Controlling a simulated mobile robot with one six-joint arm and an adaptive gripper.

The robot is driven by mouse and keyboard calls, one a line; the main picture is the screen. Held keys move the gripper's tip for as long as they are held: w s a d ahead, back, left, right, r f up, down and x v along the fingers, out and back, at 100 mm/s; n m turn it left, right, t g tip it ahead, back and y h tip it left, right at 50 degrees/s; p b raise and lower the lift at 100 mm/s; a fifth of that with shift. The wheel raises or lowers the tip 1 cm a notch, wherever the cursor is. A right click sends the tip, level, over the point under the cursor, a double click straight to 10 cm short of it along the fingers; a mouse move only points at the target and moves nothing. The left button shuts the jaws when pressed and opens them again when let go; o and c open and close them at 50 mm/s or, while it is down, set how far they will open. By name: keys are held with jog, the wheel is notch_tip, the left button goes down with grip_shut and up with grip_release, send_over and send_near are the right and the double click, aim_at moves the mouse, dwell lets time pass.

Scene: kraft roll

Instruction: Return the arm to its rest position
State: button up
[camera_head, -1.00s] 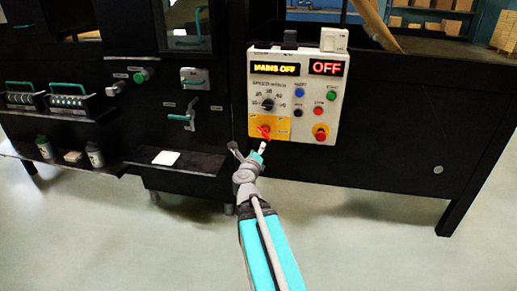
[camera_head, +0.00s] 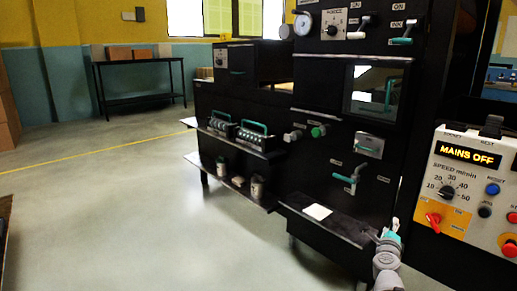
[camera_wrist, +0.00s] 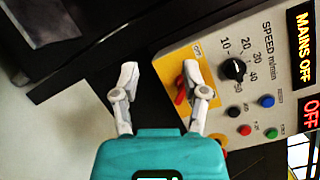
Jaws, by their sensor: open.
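My gripper (camera_wrist: 161,78) is open and empty, its two grey fingers spread wide in the wrist view. It faces the light control panel (camera_wrist: 222,60), with one finger in front of the yellow plate by the red rotary switch (camera_wrist: 180,92). I cannot tell whether it touches the panel. In the head view my gripper (camera_head: 389,236) shows small at the lower right, left of the panel (camera_head: 468,178). The red switch (camera_head: 433,222) is clear of it there. The panel's display (camera_head: 467,154) reads MAINS OFF. Most of my arm is out of the head view.
The black machine (camera_head: 335,160) carries teal-handled levers (camera_head: 349,179), a green knob (camera_head: 318,131) and a low shelf with a white card (camera_head: 317,211). A table with boxes (camera_head: 139,63) stands at the back left. The floor (camera_head: 120,200) to the left is open.

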jog(key=w+a+f+n+g+y+p, duration=0.1)
jog(key=a+f+n+g+y, duration=0.15)
jog(key=a+n+y, duration=0.55)
jog(key=w+a+f+n+g+y+p, duration=0.1)
jog(key=a+f+n+y, duration=0.3)
jog(key=a+n, duration=0.75)
jog(key=s+a+f+n+g, duration=0.4)
jog(key=s+a+f+g, duration=0.2)
jog(key=a, duration=0.1)
jog(key=s+f+n+g+h+p, duration=0.25)
jog(key=s+n+g, duration=0.35)
jog(key=s, duration=0.4)
notch_tip(320, 180, up, 38)
jog(key=p, duration=3.7)
jog(key=shift+s+d+m+p, duration=0.15)
jog(key=shift+m+p, duration=0.15)
jog(key=shift+m, duration=0.05)
jog(key=shift+g+h, duration=0.25)
jog(key=shift+d, duration=0.1)
